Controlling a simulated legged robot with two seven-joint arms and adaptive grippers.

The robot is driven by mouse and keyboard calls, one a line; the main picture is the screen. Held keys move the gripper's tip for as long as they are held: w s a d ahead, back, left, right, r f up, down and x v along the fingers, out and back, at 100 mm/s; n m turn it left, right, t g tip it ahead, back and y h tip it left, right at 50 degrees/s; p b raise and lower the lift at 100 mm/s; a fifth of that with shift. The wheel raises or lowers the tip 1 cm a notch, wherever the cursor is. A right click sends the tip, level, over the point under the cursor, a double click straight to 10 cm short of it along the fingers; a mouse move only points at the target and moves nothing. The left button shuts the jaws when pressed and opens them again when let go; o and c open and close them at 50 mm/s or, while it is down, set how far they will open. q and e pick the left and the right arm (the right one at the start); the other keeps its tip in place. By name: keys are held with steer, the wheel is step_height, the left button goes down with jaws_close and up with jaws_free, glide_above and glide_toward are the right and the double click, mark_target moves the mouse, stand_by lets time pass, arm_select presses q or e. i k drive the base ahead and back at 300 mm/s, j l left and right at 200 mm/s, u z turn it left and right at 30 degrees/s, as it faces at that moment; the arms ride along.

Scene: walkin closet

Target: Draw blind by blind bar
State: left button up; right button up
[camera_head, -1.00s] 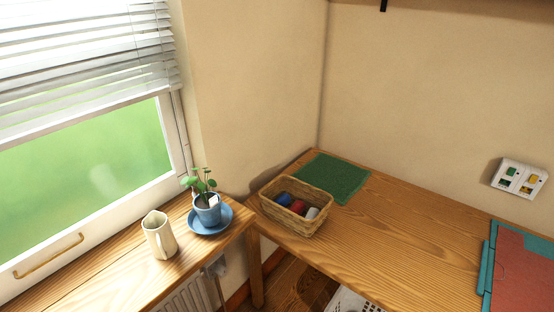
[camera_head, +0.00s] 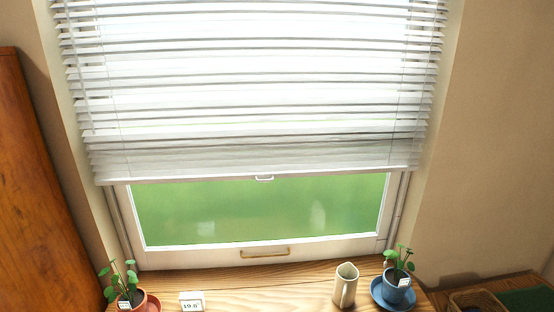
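A white slatted blind (camera_head: 250,90) covers the upper part of the window in the head view. Its bottom bar (camera_head: 200,181) hangs above the lower pane, which shows green outside. A small white handle (camera_head: 264,178) sits at the middle of the bar. The bar slopes slightly, with its left end lower in the picture. Neither of my grippers is in view.
The window frame has a brass handle (camera_head: 264,253) below the glass. On the wooden sill (camera_head: 250,299) stand a plant in a terracotta pot (camera_head: 133,301), a small white display (camera_head: 192,302), a cream pitcher (camera_head: 345,285) and a plant in a blue pot (camera_head: 397,282). A wooden cabinet (camera_head: 40,190) stands left.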

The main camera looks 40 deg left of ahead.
mark_target(187, 167)
steer(key=u, duration=1.55)
steer(key=k+l+z, duration=0.1)
steer(key=l+z, duration=0.15)
steer(key=z, duration=0.15)
